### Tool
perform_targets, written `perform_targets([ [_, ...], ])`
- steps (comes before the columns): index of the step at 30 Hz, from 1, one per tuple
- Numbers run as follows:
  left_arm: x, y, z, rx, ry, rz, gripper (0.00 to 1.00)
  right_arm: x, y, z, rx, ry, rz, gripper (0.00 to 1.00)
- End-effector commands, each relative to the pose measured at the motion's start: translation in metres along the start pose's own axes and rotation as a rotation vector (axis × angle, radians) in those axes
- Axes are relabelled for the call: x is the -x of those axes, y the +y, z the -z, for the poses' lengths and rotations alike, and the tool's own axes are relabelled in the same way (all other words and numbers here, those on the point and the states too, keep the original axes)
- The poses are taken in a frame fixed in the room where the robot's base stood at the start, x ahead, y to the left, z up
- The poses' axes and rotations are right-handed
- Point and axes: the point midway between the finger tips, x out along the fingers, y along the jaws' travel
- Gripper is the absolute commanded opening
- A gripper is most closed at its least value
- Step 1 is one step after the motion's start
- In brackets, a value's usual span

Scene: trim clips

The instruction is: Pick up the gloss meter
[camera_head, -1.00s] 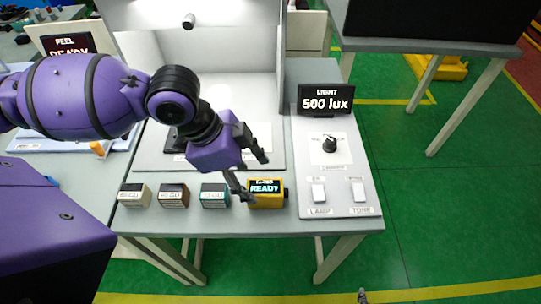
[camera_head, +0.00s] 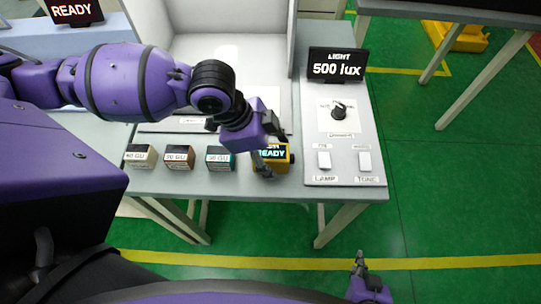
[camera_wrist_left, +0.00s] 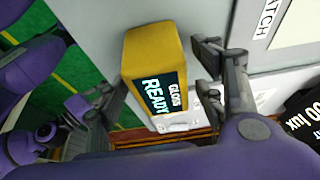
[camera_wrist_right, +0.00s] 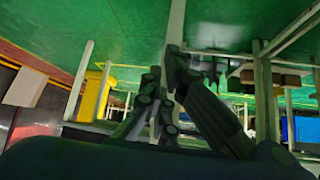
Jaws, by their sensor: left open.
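The gloss meter is a yellow box (camera_head: 285,166) with a dark READY screen, standing near the table's front edge, right of the small sample blocks. It fills the middle of the left wrist view (camera_wrist_left: 150,52). My left gripper (camera_head: 274,162) is open, with its fingers at the meter and partly covering it in the head view. In the left wrist view the fingers (camera_wrist_left: 160,85) stand on either side of the meter; I cannot tell whether they touch it. My right gripper (camera_head: 360,264) is low over the floor, away from the table, and holds nothing visible.
The light booth (camera_head: 225,52) stands behind.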

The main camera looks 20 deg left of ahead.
Motion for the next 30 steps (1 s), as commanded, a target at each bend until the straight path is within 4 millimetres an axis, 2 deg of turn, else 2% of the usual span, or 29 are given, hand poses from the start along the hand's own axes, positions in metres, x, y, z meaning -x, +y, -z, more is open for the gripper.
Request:
perform_targets([
  [2,0.0,0.0,0.0,0.0,0.0,0.0,0.6,0.0,0.0,0.002,0.0,0.003,0.001,0.0],
  [14,0.001,0.0,0.0,-0.001,0.001,0.001,0.07,0.003,0.003,-0.004,0.008,-0.008,-0.001,0.0],
  [23,0.003,0.0,0.002,-0.001,0.002,0.002,0.07,0.006,0.005,-0.008,0.011,-0.014,-0.004,0.0],
  [30,0.022,0.003,0.01,0.0,0.005,0.01,0.07,0.008,0.003,0.016,0.007,0.021,0.0,0.0],
])
